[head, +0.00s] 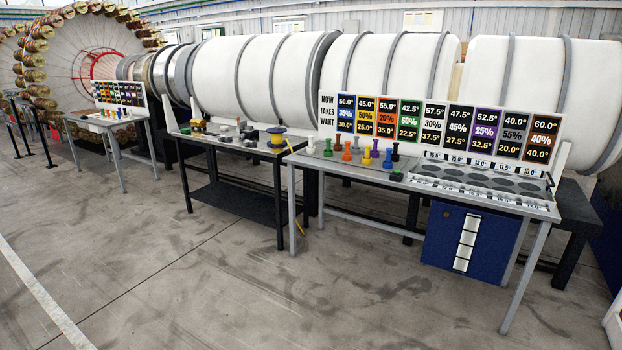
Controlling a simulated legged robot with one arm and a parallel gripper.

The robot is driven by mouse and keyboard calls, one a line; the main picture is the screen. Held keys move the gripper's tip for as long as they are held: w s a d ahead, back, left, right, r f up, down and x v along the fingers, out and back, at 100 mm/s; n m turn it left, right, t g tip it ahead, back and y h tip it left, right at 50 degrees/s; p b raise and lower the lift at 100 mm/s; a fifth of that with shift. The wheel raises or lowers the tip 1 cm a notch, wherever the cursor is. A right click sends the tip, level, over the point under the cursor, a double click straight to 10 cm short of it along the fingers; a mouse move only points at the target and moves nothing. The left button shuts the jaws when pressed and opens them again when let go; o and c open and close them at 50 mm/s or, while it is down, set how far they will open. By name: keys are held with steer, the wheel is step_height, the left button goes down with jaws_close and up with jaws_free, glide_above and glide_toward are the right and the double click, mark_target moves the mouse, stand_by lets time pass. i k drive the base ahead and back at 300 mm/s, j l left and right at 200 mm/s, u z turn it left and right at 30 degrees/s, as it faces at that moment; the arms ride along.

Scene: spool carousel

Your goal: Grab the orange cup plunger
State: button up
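Several small coloured plungers stand on the left part of the near grey table (345,165). An orange one (346,151) stands near the front of the group, between a green one (328,147) and a yellow one (367,156). Another orange or red-orange one (338,139) shows just behind it; at this size I cannot tell which is the cup plunger. Blue (388,159), black (396,150) and white (311,144) ones stand nearby. My gripper is not in view.
A number board (440,128) stands along the table's back. Round recesses fill its right part, above a blue cabinet (440,235). A dark-legged table (228,143) with a yellow spool (277,138) stands left. Open concrete floor (200,270) lies in front.

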mark_target(347, 157)
steer(key=i, duration=2.3)
steer(key=i+l, duration=0.1)
steer(key=i, duration=2.2)
steer(key=j+u, duration=0.05)
steer(key=j, duration=0.05)
